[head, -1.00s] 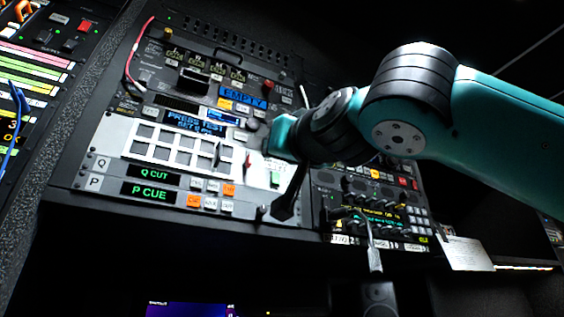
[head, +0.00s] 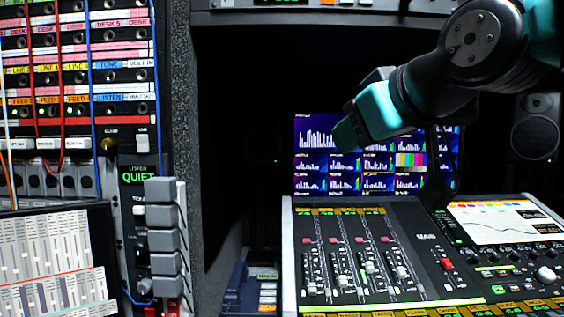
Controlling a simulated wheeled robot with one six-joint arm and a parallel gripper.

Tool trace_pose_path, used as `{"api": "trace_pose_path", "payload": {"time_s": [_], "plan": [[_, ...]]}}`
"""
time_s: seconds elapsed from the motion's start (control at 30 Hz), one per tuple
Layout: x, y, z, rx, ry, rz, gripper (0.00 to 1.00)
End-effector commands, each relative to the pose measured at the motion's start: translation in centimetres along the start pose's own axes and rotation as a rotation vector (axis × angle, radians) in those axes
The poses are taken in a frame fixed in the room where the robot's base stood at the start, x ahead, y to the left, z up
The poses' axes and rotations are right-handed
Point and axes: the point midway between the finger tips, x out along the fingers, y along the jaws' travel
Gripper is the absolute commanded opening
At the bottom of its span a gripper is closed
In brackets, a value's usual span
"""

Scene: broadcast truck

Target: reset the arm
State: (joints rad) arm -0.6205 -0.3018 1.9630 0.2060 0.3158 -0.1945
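My arm, teal and black, enters at the top right in the head view and reaches in front of a dark screen wall. Its teal wrist part (head: 378,112) is over the left half of the monitor. The dark end, which looks like my gripper (head: 437,188), hangs against the monitor's right side and above the mixing console's back edge. It is too dark to make out the fingers or whether they are open. I see nothing held. I cannot tell whether it touches the console.
A mixing console (head: 375,240) with faders fills the lower right, a multi-image monitor (head: 312,165) behind it. A patch rack (head: 80,60) with cables stands left, above a fader panel (head: 50,265). A speaker (head: 536,127) is at the right. A dark gap lies left of the monitor.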

Motion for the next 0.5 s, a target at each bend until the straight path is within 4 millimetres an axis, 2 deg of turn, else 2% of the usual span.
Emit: {"api": "trace_pose_path", "payload": {"time_s": [0.03, 0.13, 0.3, 0.4, 0.5], "plan": [[0.7, -0.5, 3.1, 0.005, -0.085, -0.033, 0.36], [1.2, -2.0, 9.2, 0.02, -0.255, -0.118, 0.36], [-0.2, -4.8, 18.9, 0.073, -0.534, -0.261, 0.36], [-2.0, -6.3, 23.4, 0.111, -0.674, -0.337, 0.36], [-4.0, -7.8, 27.0, 0.15, -0.795, -0.409, 0.36]]}}
